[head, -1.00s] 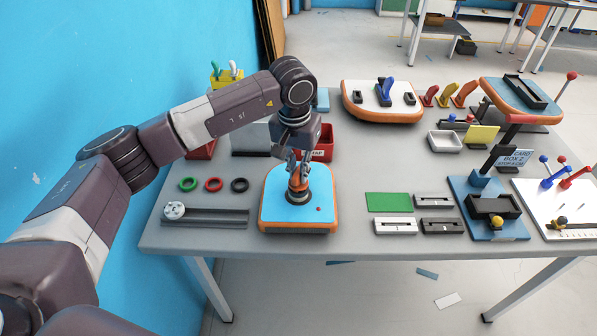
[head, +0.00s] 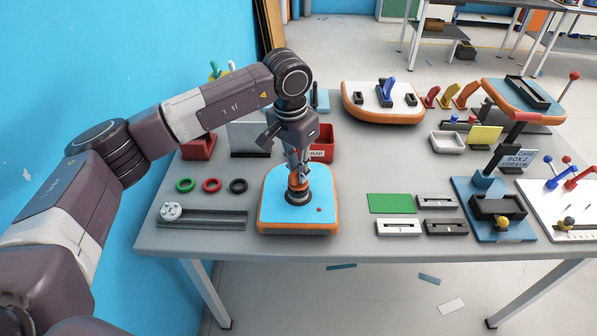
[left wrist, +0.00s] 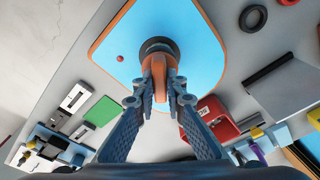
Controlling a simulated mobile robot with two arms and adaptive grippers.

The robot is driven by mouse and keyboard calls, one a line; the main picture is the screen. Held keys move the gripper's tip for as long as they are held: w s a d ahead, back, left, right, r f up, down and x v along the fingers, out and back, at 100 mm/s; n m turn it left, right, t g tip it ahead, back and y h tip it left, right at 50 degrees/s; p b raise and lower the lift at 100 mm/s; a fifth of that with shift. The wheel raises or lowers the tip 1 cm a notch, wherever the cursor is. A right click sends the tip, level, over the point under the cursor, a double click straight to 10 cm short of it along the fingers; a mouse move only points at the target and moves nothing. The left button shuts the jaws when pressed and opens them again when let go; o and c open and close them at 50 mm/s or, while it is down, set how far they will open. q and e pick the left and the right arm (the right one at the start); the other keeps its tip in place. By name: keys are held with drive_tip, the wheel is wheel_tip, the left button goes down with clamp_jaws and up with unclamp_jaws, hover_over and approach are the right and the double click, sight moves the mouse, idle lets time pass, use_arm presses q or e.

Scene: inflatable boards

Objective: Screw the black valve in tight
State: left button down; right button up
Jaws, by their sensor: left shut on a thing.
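The inflatable board (head: 275,212) has a blue top and an orange rim and lies flat near the table's front edge. The black valve (head: 299,198) stands on it, a dark round base with an orange upper part. In the left wrist view the dark base (left wrist: 157,46) rests against the blue surface, and the orange part lies between my fingertips. My left gripper (head: 298,178) points down from above and is shut on the valve's orange part (left wrist: 157,67). The fingers hide part of the valve, and its thread is not visible. My right gripper is not in view.
Green (head: 185,185), red (head: 212,185) and black (head: 239,186) rings lie left of the board. A grey rail (head: 215,220) lies before them. A red scrap box (head: 322,150) stands behind the board. A green plate (head: 390,203) and slotted blocks lie right.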

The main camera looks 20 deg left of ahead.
use_arm(q)
drive_tip(key=shift+f+m+b, duration=0.15)
drive_tip(key=shift+m+b, duration=0.2)
drive_tip(key=shift+m, duration=0.95)
drive_tip(key=c, duration=1.9)
unclamp_jaws()
drive_tip(key=shift+r, duration=0.2)
drive_tip(key=shift+r+p, duration=1.05)
drive_tip(key=shift+r, duration=1.4)
